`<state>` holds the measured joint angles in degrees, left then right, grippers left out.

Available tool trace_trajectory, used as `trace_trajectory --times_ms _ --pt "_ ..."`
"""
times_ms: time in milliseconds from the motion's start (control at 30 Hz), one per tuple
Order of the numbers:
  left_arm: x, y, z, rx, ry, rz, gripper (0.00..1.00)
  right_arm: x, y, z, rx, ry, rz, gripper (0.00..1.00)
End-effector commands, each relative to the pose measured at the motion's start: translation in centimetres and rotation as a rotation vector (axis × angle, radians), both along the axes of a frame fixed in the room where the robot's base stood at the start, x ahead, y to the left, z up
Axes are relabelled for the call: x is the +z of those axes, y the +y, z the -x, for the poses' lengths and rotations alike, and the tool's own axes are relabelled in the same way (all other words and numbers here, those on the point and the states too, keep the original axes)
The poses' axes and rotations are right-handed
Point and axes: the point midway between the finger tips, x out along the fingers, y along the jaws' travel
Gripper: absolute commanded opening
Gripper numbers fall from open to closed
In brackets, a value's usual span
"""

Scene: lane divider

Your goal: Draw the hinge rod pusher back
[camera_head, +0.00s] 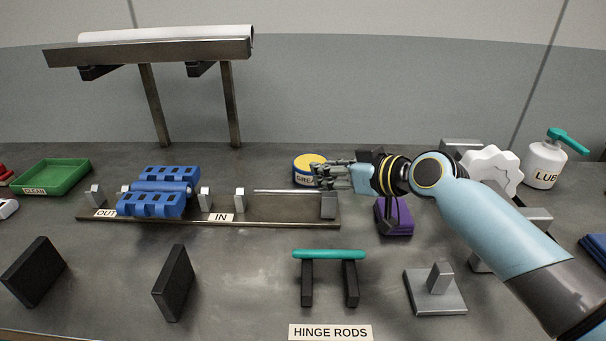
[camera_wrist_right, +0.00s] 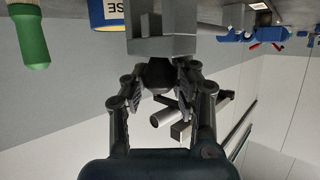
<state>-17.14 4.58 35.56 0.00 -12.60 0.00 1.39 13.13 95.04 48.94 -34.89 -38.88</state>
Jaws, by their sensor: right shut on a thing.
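The hinge rod pusher shows in the head view as a thin metal rod (camera_head: 285,191) running along the right part of the fixture plate (camera_head: 275,212) into a grey end block (camera_head: 328,206). My right gripper (camera_head: 318,175) is at that block. In the right wrist view the fingers of my right gripper (camera_wrist_right: 160,88) are shut on a dark round knob (camera_wrist_right: 157,72) in front of the grey block (camera_wrist_right: 162,28). The blue hinge part (camera_head: 160,190) sits on the plate's left part, between OUT and IN. My left gripper is not in view.
A yellow-lidded grease tin (camera_head: 306,164) stands behind my right gripper. A purple block (camera_head: 397,218) is to its right. A teal rod (camera_head: 329,254) lies across two black supports in front of the plate. A green tray (camera_head: 52,177) is at the left.

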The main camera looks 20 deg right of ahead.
Motion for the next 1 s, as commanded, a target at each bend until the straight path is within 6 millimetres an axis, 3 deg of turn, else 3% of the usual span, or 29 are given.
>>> trace_trajectory --times_ms 300,333,500,1000 --pt "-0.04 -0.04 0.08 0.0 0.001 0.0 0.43 -0.57 -0.41 0.39 0.0 0.014 0.007 0.0" --pt "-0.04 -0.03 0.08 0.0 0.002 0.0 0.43 -0.58 -0.41 0.38 0.0 0.014 0.007 0.29" --pt "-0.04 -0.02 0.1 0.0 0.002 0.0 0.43 -0.63 -0.38 0.4 0.001 0.015 0.007 0.51" --pt "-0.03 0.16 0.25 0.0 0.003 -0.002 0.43 -0.1 -0.77 1.19 0.0 0.011 0.008 0.53"
